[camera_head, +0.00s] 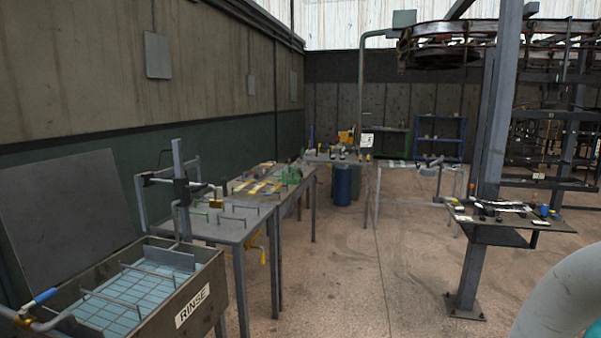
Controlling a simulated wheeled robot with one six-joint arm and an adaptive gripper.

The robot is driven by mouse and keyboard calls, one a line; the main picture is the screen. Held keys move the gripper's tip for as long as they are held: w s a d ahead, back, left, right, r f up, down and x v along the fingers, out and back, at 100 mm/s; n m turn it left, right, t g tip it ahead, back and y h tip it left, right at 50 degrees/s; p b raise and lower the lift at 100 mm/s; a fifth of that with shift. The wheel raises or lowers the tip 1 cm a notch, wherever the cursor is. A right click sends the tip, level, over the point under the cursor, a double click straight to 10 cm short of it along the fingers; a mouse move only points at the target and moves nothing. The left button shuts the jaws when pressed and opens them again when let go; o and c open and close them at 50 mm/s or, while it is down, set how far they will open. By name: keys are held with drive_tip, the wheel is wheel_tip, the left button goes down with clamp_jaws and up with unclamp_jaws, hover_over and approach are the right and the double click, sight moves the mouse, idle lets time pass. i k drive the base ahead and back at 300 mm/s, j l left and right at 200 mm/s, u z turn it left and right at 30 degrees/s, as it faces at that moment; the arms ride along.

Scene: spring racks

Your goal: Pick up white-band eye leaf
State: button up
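I cannot make out a white-band eye leaf for certain. Dark pieces with white patches lie on the small dark shelf (478,218) on the post at right, too small to tell apart. Yellow and pale strips (262,187) lie on the long table at centre left, and I cannot tell if any has a white band. My gripper is not in view. A smooth pale grey rounded part at the bottom right corner is likely a link of my arm.
A RINSE tank (192,306) with a grid stands at lower left, beside a grey table (232,229) with metal brackets. A blue drum (343,184) stands beyond. A steel post (486,165) rises at right. The floor (370,275) between the tables and post is clear.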

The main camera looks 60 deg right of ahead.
sight(267, 170)
drive_tip(key=z, duration=1.4)
